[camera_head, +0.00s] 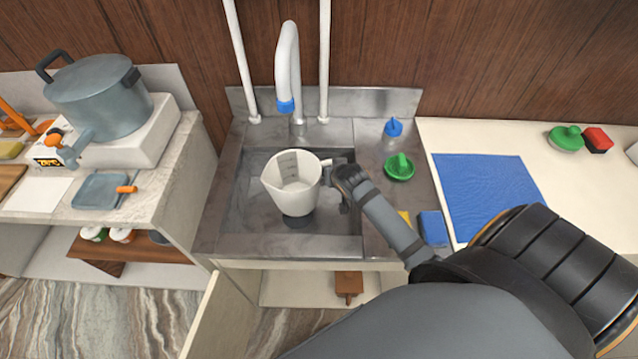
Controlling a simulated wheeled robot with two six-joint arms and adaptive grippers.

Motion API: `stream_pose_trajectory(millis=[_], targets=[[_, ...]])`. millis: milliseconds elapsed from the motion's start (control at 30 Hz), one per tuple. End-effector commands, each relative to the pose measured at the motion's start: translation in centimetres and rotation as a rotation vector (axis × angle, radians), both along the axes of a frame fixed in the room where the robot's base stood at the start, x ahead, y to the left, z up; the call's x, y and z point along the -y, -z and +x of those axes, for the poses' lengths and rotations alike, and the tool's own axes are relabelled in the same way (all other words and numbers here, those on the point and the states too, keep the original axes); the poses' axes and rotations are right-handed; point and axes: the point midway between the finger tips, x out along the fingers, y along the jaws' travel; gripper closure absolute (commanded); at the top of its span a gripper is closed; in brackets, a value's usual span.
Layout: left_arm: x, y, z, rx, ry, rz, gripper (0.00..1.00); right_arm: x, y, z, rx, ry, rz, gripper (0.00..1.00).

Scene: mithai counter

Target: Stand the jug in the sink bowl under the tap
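The white jug (291,184), with measuring marks inside, is upright within the outline of the grey metal sink bowl (247,212). I cannot tell for sure whether its base touches the bowl floor; a dark round drain shows just below it. The white tap (288,60) with a blue tip arches from the back of the sink. Its tip is behind the jug's opening in the picture. My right gripper (343,184) is at the jug's handle on the right side and looks shut on it; the fingers partly hide the handle. My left gripper is not in view.
Two white pipes rise behind the sink. A blue-capped item (393,128), a green-handled item (399,167) and a blue sponge (433,228) lie right of the bowl. A blue mat (487,190) is farther right. A large pot (97,95) stands at left. A cabinet door (222,318) hangs open below.

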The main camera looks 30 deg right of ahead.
Motion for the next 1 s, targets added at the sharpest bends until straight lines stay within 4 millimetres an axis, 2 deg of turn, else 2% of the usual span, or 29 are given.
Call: stream_pose_trajectory(millis=[100, 233, 467, 833, 867, 1000], targets=[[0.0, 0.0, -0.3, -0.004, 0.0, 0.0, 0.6, 0.0, 1.2, 0.1, 0.002, 0.0, -0.001, 1.0], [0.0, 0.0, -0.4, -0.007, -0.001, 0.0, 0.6, 0.0, 1.6, 0.1, 0.002, -0.001, 0.0, 1.0], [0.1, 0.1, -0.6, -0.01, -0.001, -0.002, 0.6, -0.1, 4.9, 0.1, 0.001, 0.0, 0.001, 1.0], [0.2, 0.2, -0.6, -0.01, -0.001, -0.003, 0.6, 0.0, 5.4, 0.1, 0.002, -0.001, 0.0, 1.0], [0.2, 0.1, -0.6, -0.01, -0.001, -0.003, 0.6, 0.0, 5.4, 0.0, 0.001, -0.001, 0.0, 0.81], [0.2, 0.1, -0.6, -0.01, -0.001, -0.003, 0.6, 0.0, 5.4, 0.0, 0.001, -0.001, 0.0, 0.62]])
